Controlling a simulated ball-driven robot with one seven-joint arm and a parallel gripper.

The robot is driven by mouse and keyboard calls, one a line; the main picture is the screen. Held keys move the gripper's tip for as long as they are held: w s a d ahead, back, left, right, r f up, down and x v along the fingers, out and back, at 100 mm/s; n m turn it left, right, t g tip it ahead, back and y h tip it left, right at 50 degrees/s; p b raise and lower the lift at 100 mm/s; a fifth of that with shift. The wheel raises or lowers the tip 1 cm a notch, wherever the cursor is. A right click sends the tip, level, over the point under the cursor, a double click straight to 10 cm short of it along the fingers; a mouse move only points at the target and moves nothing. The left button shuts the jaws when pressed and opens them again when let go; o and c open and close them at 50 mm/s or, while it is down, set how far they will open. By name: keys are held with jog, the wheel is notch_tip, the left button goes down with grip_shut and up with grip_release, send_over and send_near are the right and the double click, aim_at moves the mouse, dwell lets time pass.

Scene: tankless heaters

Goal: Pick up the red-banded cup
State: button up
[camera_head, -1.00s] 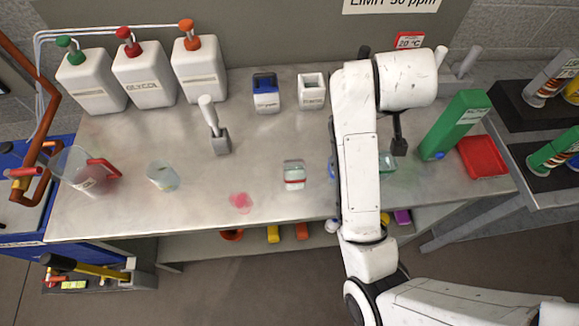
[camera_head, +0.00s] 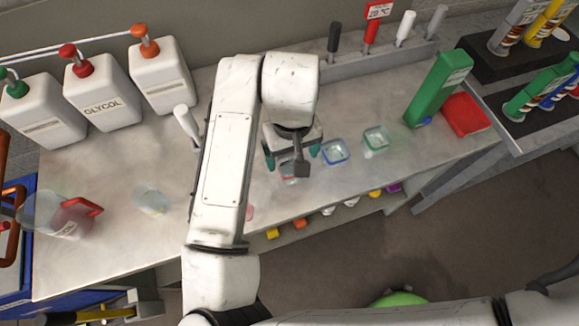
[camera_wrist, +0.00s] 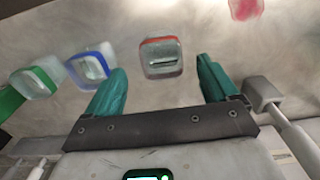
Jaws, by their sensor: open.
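The red-banded cup (camera_wrist: 161,58) is a small clear square cup with a red rim band. In the wrist view it shows between and slightly ahead of the two teal fingertips of my gripper (camera_wrist: 161,68). In the head view my gripper (camera_head: 292,157) is above the bench, and the cup (camera_head: 288,171) is partly hidden by my wrist. My gripper is open and empty, with a gap on both sides of the cup in the wrist view. How high the fingers are above the cup I cannot tell.
A blue-banded cup (camera_head: 335,151) and a green-banded cup (camera_head: 375,140) stand to the right, the blue one near a finger. A red spot (camera_wrist: 245,8) marks the bench. A glass beaker (camera_head: 151,199), a jug (camera_head: 65,214) and white pump jugs (camera_head: 100,101) stand left.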

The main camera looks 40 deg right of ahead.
aim_at(290, 167)
jog(key=shift+w+f+p, duration=0.2)
jog(key=shift+f+p, duration=0.35)
jog(key=shift+f, duration=3.1)
jog(key=c, duration=1.1)
jog(key=shift+r, duration=0.1)
jog(key=shift+r, duration=0.6)
jog(key=s+d+r, duration=0.1)
jog(key=s+r, duration=0.3)
jog(key=s+d+r+b, duration=0.1)
jog(key=s+r, duration=0.2)
jog(key=s, duration=0.2)
jog(key=s+d+r, duration=0.1)
jog(key=s+r, duration=0.3)
jog(key=shift+s+r+b, duration=0.35)
